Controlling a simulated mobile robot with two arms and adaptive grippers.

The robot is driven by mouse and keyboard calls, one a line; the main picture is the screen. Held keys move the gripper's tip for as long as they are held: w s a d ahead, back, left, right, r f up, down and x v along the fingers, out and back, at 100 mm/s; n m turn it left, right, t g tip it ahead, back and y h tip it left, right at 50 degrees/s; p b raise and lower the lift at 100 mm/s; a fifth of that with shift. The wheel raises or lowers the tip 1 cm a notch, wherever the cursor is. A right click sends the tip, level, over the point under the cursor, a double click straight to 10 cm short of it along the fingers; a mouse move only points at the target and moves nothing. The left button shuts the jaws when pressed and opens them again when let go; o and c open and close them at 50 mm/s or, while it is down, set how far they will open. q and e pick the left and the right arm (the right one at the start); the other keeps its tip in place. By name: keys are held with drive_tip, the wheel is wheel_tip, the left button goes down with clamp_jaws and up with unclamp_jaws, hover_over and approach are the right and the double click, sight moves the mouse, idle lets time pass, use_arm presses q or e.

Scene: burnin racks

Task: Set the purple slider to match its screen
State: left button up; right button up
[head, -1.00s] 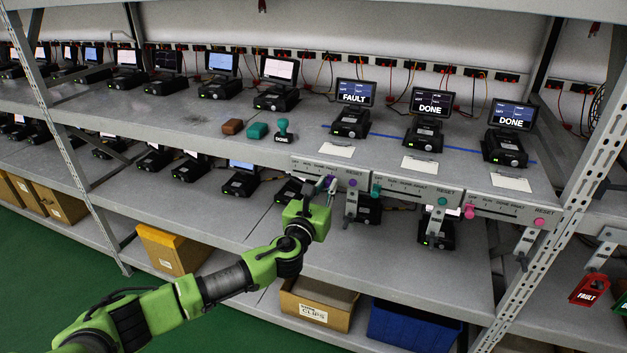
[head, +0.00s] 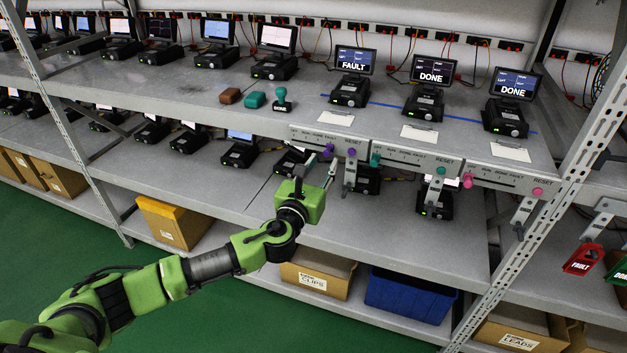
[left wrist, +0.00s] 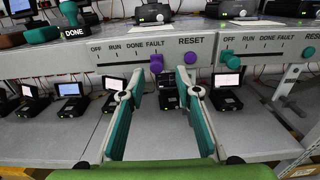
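The purple slider (head: 327,151) is a knob on the leftmost shelf-edge panel. In the left wrist view the purple slider (left wrist: 157,63) sits under the word FAULT, left of the round purple RESET button (left wrist: 190,57). The screen (head: 354,61) above this panel reads FAULT. My left gripper (head: 316,170) is just below and in front of the panel. In the left wrist view its teal-padded fingers (left wrist: 160,78) are spread wide with nothing between them, the slider beyond and above the gap. My right gripper is not in view.
Teal (head: 375,160) and pink (head: 468,181) sliders sit on neighbouring panels to the right, below screens reading DONE. A clamp-like bracket (head: 348,178) hangs close right of my left gripper. Stamps (head: 282,97) stand on the shelf above. Several small devices fill the lower shelf.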

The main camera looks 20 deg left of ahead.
use_arm(q)
drive_tip(key=s, duration=0.8)
drive_tip(key=shift+w, duration=0.1)
